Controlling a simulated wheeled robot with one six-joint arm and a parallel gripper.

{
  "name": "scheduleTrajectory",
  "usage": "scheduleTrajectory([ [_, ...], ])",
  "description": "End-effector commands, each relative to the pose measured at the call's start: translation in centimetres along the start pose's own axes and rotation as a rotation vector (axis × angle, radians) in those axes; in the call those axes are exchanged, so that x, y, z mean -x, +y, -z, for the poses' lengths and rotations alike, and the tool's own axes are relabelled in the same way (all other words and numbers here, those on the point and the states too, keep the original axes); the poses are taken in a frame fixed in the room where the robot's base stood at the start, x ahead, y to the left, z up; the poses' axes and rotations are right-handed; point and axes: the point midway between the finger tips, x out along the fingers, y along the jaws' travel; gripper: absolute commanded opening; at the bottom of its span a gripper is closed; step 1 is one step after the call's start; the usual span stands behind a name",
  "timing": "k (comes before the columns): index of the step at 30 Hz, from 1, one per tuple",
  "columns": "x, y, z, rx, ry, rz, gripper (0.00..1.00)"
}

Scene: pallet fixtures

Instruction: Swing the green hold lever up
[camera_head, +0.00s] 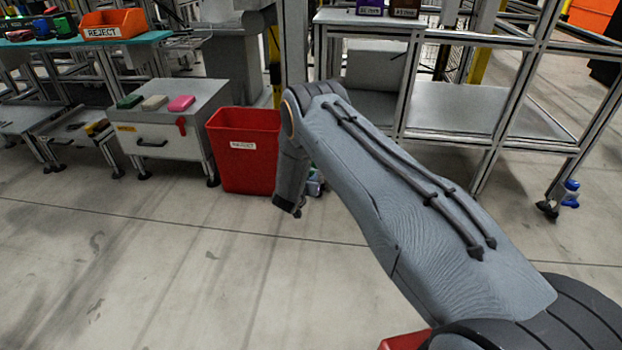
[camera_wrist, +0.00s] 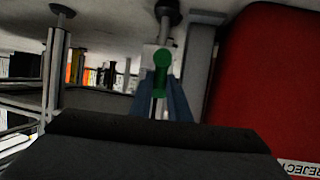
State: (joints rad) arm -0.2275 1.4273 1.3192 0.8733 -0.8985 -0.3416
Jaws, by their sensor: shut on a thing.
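The green hold lever (camera_wrist: 157,73) shows in the middle of the wrist view, on a grey metal fixture (camera_wrist: 150,55). My gripper (camera_wrist: 162,92), with its blue fingers, is around the lever and shut on it. The lever's lower part is hidden between the fingers. In the head view my own arm hides the lever, and only a small bit of my gripper end shows beside the red bin.
A red reject bin (camera_head: 243,150) stands close to my arm; it also fills the right of the wrist view (camera_wrist: 262,75). A white drawer cabinet (camera_head: 170,140) stands left of it. A metal frame rack (camera_head: 455,100) stands behind my arm. Floor at front left is clear.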

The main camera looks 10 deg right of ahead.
Motion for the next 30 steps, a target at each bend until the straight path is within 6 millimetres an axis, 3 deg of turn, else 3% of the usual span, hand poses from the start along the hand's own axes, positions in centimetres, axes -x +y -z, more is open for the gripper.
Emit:
scheduleTrajectory([
  [9, 0.0, 0.0, 0.0, 0.003, 0.001, 0.001, 0.0],
  [10, 0.0, 0.0, 0.0, 0.003, 0.001, 0.001, 0.19],
  [13, 0.0, 0.0, 0.0, 0.003, 0.001, 0.001, 0.35],
  [23, 0.3, 0.0, 0.1, 0.002, 0.001, 0.001, 0.35],
  [30, 3.5, 0.0, 0.2, 0.004, -0.001, 0.002, 0.35],
])
